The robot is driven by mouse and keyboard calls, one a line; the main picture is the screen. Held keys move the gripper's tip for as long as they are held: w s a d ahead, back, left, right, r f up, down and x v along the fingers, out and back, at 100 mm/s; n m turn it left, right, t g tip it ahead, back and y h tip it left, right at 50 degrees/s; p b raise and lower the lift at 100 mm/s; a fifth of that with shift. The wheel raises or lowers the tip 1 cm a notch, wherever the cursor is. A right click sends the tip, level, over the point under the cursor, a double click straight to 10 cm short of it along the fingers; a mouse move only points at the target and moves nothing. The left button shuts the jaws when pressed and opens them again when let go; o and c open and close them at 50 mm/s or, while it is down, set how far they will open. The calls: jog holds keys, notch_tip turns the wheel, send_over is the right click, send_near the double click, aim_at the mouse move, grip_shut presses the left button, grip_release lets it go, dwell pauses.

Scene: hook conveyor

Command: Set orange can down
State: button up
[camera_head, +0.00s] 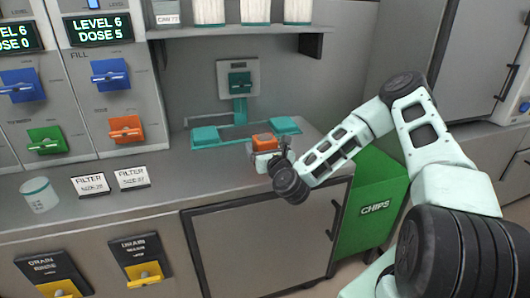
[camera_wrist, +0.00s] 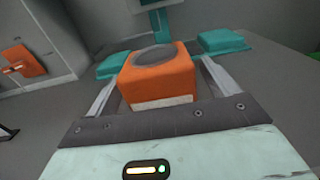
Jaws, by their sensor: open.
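The orange can (camera_head: 265,141) is a boxy orange block with a grey round top, at the right end of the grey counter (camera_head: 180,200). In the wrist view the orange can (camera_wrist: 158,75) stands upright between the two fingers of my gripper (camera_wrist: 155,92). My gripper (camera_head: 268,158) is open around it, with a finger on each side. A gap shows beside the can on at least one side. The can appears to rest on the counter in front of the teal fixture; its bottom edge is partly hidden by my gripper.
A teal fixture with two pads (camera_head: 205,135) and a post (camera_head: 240,105) stands just behind the can. A white cup (camera_head: 40,194) and filter signs (camera_head: 131,177) are at the counter's left. A green chips bin (camera_head: 370,205) stands right of the counter. A shelf (camera_head: 240,32) hangs above.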

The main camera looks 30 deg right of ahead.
jog(key=shift+x, duration=1.35)
jog(key=shift+r, duration=0.15)
jog(key=c, duration=1.5)
